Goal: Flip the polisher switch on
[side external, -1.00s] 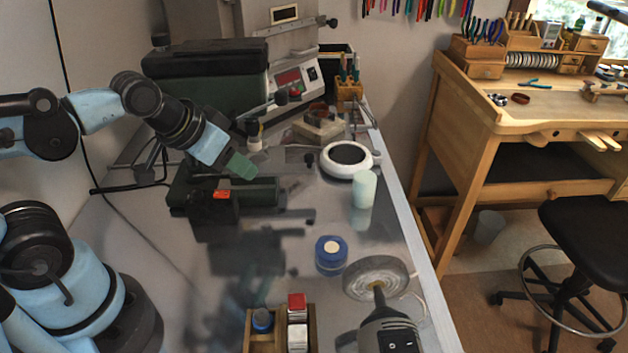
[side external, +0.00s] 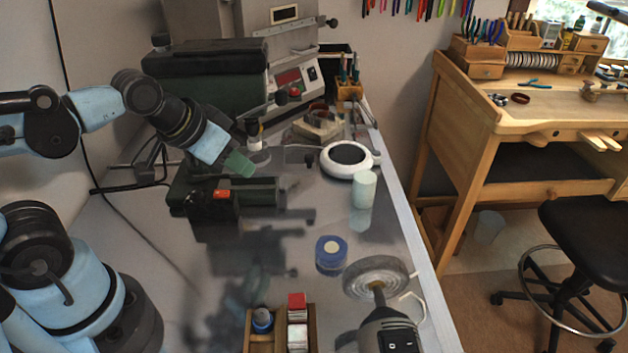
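A machine with a grey buffing wheel (side external: 375,278) on a tapered spindle stands at the bottom right. It looks like the polisher (side external: 372,335), and its lower part is cut off by the picture edge. A black and white rocker switch (side external: 397,341) sits on its face; its position is too small to tell. My gripper (side external: 240,165) has green fingertips and points down and to the right. It is above a dark green machine with a red switch (side external: 222,194), far up and left of the wheel. The fingers overlap from this side, so their opening is hidden.
A blue round tin (side external: 331,255) and a pale green cylinder (side external: 364,190) stand between my gripper and the wheel. A wooden box (side external: 262,344) with small containers is left of the polisher. A white round plate device (side external: 346,160) is behind. The middle bench top is mostly clear.

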